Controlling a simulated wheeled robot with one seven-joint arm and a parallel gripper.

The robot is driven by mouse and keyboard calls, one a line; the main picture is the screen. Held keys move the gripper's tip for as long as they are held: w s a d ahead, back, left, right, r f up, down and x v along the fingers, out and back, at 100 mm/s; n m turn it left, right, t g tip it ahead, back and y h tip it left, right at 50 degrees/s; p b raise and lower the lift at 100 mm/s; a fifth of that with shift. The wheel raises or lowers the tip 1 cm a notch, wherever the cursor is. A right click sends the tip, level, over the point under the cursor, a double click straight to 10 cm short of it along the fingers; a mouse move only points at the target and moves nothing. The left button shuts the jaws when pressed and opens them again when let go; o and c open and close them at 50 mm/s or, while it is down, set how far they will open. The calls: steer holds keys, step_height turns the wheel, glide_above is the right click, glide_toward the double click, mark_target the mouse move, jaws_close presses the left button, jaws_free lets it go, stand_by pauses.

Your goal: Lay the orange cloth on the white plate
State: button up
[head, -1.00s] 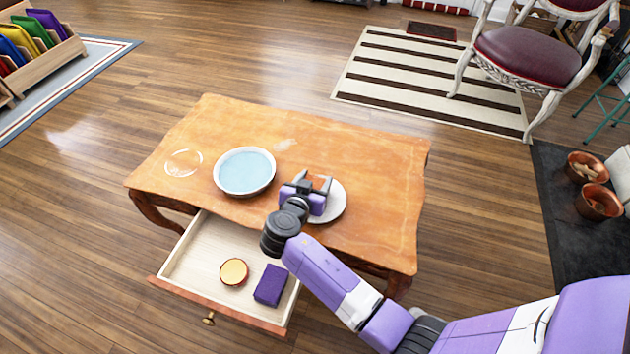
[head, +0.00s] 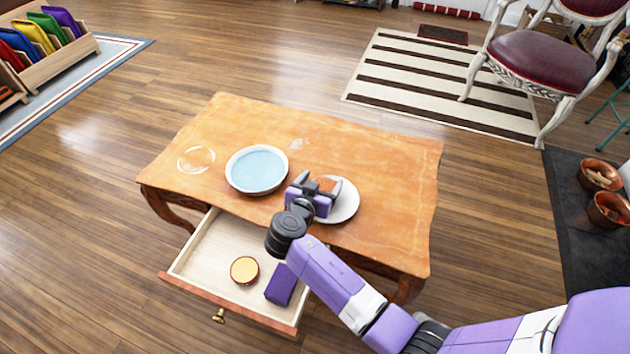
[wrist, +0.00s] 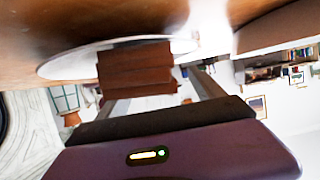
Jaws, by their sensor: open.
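The orange cloth (head: 326,184) is a small folded block lying on the white plate (head: 347,203), at the right of the low wooden table. In the wrist view the cloth (wrist: 137,68) shows as a reddish-brown stack against the white plate (wrist: 70,66). My gripper (head: 320,187) is at the plate, its fingers spread around the cloth's near side. The jaws are open. My gripper hides the near left part of the plate.
The open drawer (head: 207,262) below holds a round yellow-topped tin (head: 244,270) and a purple block (head: 281,284). The table's right side is clear.

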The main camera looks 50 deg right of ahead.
steer(key=shift+s+d+r+p, duration=0.15)
steer(key=shift+r+p, duration=0.35)
steer(key=shift+p, duration=0.05)
steer(key=p+v, duration=0.1)
steer(key=v, duration=1.1)
steer(key=shift+f, duration=0.2)
